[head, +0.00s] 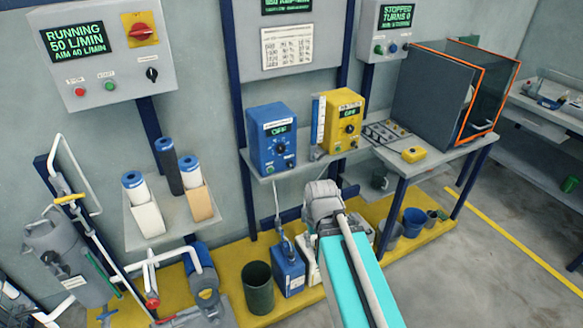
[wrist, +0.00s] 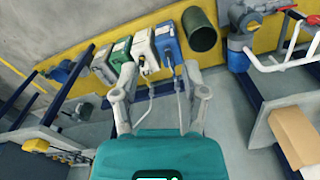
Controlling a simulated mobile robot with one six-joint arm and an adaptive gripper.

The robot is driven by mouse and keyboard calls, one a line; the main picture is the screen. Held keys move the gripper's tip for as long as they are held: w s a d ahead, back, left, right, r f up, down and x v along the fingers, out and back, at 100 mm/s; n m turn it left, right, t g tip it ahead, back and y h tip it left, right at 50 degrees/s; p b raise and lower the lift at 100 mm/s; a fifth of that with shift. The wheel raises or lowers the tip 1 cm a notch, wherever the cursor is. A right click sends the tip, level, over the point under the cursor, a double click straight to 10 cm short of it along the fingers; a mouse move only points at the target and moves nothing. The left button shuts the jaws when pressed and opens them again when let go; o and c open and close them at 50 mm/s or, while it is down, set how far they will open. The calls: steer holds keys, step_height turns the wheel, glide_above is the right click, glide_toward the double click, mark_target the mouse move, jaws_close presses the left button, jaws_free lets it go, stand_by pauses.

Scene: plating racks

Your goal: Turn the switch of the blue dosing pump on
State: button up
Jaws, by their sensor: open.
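The blue dosing pump (head: 272,140) stands on the grey wall shelf in the head view. Its small display reads OFF, with a dark round knob and a green button on its front. My gripper (wrist: 160,82) shows in the wrist view with its two grey fingers spread apart and nothing between them. In the head view my arm reaches up to just below and right of the blue pump, and the fingers are hidden there. I cannot make out the blue pump in the wrist view.
A yellow pump (head: 341,122), also reading OFF, stands right of the blue one. Below the shelf are a blue canister (head: 288,270) with a hose and a dark green bin (head: 258,287). A grey cabinet (head: 430,95) stands on the right bench.

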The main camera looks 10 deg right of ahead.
steer(key=o, duration=0.4)
steer(key=shift+w+f, duration=0.15)
steer(key=shift+f, duration=0.05)
steer(key=w+a+f+t+y+b, duration=0.3)
steer(key=w+a+f+y+b, duration=0.15)
steer(key=w+b, duration=0.35)
steer(key=m+t+b, duration=0.8)
steer(key=t+b, duration=0.6)
steer(key=b, duration=0.5)
glide_toward(292, 166)
steer(key=d+v, duration=0.1)
steer(key=v, duration=0.3)
steer(key=shift+a+f+y, duration=0.15)
steer(key=shift+f+y, duration=0.2)
steer(key=shift+w+n, duration=0.15)
steer(key=shift+n, duration=0.15)
steer(key=x, duration=1.3)
steer(key=shift+w+a+r, duration=0.1)
steer(key=shift+w+a, duration=0.1)
steer(key=shift+w, duration=0.05)
